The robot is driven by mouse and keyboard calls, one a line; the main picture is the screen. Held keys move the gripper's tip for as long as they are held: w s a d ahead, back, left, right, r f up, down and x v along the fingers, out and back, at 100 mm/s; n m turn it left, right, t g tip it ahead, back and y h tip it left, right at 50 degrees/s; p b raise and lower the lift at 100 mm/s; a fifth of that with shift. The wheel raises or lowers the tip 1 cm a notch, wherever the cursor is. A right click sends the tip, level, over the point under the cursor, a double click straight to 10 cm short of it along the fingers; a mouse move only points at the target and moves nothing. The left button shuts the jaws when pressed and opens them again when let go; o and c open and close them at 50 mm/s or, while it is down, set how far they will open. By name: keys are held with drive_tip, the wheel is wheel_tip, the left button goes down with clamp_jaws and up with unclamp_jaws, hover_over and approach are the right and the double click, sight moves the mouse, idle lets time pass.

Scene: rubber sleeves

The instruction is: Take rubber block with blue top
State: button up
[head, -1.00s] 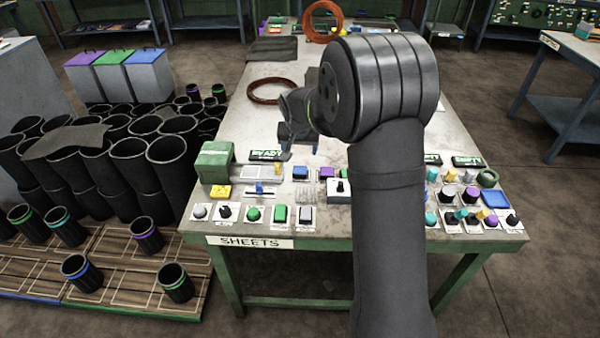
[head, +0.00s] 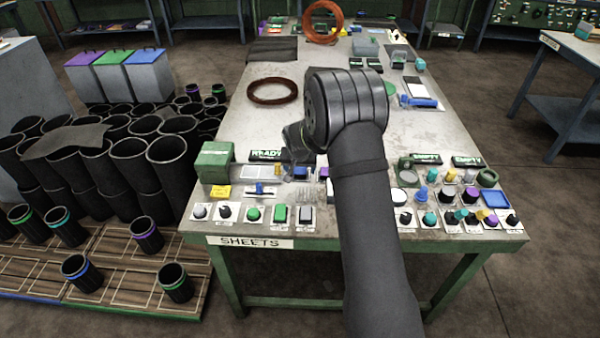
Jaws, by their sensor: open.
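A small block with a blue top (head: 300,173) sits on the workbench in the head view, between the pale box and a block with a purple top (head: 324,173). My gripper (head: 296,158) is directly over the blue-topped block, pointing down, and covers part of it. The gripper is open. The fingertips are small and dark here, so I cannot tell whether they touch the block or straddle it.
A green box (head: 214,162), a pale box (head: 262,172) and a blue-handled slider (head: 260,189) stand to the left. Buttons and knobs line the bench's front edge. A brown ring (head: 273,91) lies farther back. My arm hides the bench's middle right.

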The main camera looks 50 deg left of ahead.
drive_tip(key=shift+f, duration=0.15)
drive_tip(key=c, duration=1.1)
